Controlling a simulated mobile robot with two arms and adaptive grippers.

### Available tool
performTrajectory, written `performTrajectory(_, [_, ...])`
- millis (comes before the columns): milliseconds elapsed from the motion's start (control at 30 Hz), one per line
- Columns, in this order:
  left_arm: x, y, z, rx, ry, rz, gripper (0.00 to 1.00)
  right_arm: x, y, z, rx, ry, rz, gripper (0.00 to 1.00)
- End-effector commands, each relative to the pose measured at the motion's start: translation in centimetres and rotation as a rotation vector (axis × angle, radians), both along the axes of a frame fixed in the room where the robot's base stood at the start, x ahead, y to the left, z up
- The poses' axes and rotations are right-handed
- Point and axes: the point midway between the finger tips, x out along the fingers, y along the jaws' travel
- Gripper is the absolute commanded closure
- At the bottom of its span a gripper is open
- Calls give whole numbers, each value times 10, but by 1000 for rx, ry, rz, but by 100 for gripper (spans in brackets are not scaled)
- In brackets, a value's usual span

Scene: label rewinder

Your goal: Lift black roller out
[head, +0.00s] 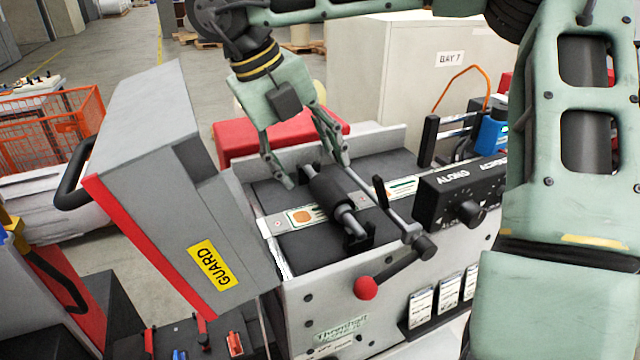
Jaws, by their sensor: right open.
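The black roller (328,190) lies across the label strip in the bed of the grey rewinder (310,249). Its metal shaft end and a dark bracket show at its near end. My right gripper (317,176) hangs over the far end of the roller with its fingers pointing down. The fingers are spread, one to each side of the roller's far end. I cannot tell whether they touch it. My left gripper is not in view.
The guard (165,190) stands raised at the left of the bed. A lever with a red knob (366,288) and a black dial box (462,200) are at the near right. A blue device (491,135) stands behind the box. A red block (240,138) is behind the bed.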

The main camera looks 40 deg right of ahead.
Motion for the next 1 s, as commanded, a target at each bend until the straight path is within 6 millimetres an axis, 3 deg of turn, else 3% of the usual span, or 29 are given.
performTrajectory(500, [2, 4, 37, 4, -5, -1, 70, -13, -24, -57, 3, 3, -1, 41])
performTrajectory(800, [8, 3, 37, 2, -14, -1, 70, -13, -26, -63, 1, -1, -1, 41])
performTrajectory(1000, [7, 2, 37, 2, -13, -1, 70, -13, -26, -63, 1, -1, -1, 59])
